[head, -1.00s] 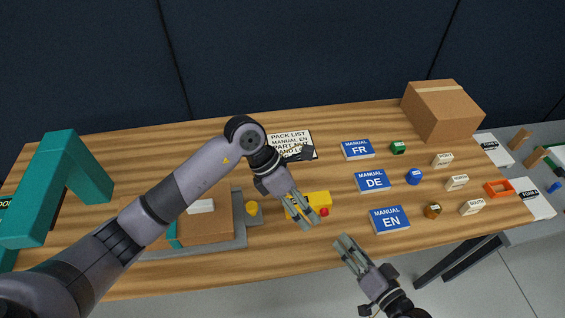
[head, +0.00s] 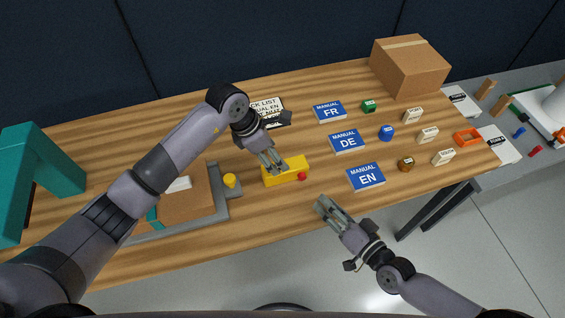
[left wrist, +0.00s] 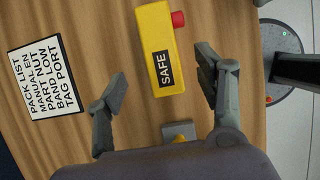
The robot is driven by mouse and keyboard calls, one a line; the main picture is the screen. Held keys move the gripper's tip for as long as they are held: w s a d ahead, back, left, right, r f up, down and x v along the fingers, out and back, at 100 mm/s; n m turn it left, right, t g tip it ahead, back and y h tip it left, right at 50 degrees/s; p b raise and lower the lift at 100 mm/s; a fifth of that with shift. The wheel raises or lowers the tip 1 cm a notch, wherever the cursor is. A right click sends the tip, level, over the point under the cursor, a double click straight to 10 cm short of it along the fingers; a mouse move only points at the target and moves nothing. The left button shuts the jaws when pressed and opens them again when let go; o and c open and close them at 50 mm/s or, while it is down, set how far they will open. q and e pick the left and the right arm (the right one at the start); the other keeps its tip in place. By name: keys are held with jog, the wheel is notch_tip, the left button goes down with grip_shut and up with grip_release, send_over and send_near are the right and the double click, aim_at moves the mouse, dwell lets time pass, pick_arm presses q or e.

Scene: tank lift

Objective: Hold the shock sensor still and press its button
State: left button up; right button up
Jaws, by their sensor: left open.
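The shock sensor is a yellow box (head: 298,168) with a red button (head: 302,176) on its right end, lying on the wooden table. In the left wrist view the sensor (left wrist: 158,40) shows its SAFE label and the red button (left wrist: 178,19). My left gripper (head: 277,170) is above the sensor and covers part of it in the head view. In the left wrist view its open fingers (left wrist: 161,72) lie on either side of the sensor, with gaps to both. My right gripper (head: 322,203) is near the table's front edge, apart from the button; its finger gap is unclear.
A grey tray (head: 222,207) with a brown block and a yellow knob (head: 230,180) is left of the sensor. Blue manuals (head: 346,141) lie to its right, a pack list (head: 268,107) behind it. A teal arch (head: 40,165) stands far left, a cardboard box (head: 410,68) back right.

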aim_at(298, 164)
pick_arm(q)
jog(key=x, duration=0.7)
jog(key=shift+c, duration=0.3)
jog(key=c, duration=1.2)
jog(key=shift+c, duration=0.3)
pick_arm(e)
grip_shut()
dwell(0.6)
